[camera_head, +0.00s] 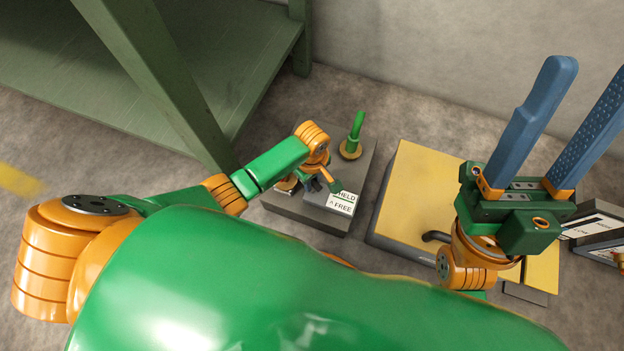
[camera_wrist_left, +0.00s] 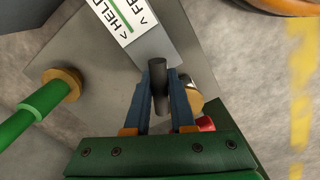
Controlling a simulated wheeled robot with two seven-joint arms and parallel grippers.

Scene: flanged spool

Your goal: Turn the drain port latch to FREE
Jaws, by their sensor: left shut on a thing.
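The drain port latch shows in the left wrist view as a dark, round-ended handle (camera_wrist_left: 158,82). My left gripper (camera_wrist_left: 160,92) is shut on it, one blue finger on each side. A white label (camera_head: 342,202) reading HELD and FREE with arrows lies on the grey block (camera_head: 312,214) beside the gripper; it also shows in the left wrist view (camera_wrist_left: 122,20). In the head view my left wrist hides the latch, so which word it points at cannot be told. My right gripper (camera_head: 588,78) is raised at the right, its blue fingers apart and empty.
A green pipe (camera_head: 356,130) on a brass flange rises from the block near my left gripper. A brass part (camera_wrist_left: 191,94) and a red part (camera_wrist_left: 205,124) sit close beside the fingers. A yellow-topped block (camera_head: 410,190) stands to the right. A green shelf (camera_head: 200,60) stands behind left.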

